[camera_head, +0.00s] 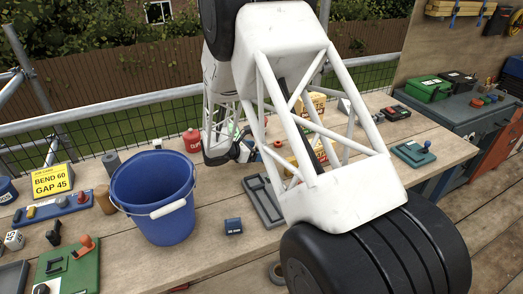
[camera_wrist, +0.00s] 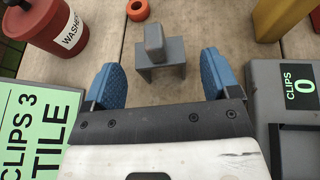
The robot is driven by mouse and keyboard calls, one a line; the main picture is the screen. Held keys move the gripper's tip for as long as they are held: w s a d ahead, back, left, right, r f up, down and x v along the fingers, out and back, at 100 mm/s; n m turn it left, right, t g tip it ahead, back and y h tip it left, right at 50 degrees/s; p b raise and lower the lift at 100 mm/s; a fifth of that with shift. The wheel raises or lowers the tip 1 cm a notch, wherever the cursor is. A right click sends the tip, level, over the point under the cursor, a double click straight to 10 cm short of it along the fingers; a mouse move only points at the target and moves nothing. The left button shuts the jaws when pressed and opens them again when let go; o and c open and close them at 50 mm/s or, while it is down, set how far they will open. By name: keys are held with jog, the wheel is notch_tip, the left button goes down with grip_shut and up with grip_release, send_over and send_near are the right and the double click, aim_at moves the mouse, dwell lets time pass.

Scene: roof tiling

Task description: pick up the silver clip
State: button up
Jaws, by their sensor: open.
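A grey bracket-shaped piece with an upright rounded tab, which looks like the silver clip (camera_wrist: 155,72), stands on the wooden bench in the wrist view. My gripper (camera_wrist: 160,64) is open, with one blue fingertip to the left and one to the right of the piece. Clear gaps show on both sides, and the piece lies a little beyond the fingers in the picture. No contact shows, and the height between them is hard to tell. In the head view my arm hides the piece and most of the gripper.
A red washers tin (camera_wrist: 62,22) and an orange ring (camera_wrist: 138,10) lie beyond. A green card (camera_wrist: 32,125) is at left, a grey clips box (camera_wrist: 262,82) at right, with a yellow object (camera_wrist: 278,20) behind. A blue bucket (camera_head: 152,195) stands on the bench.

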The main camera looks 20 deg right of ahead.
jog(key=shift+x, duration=2)
jog(key=c, duration=1)
jog(key=shift+r, duration=5)
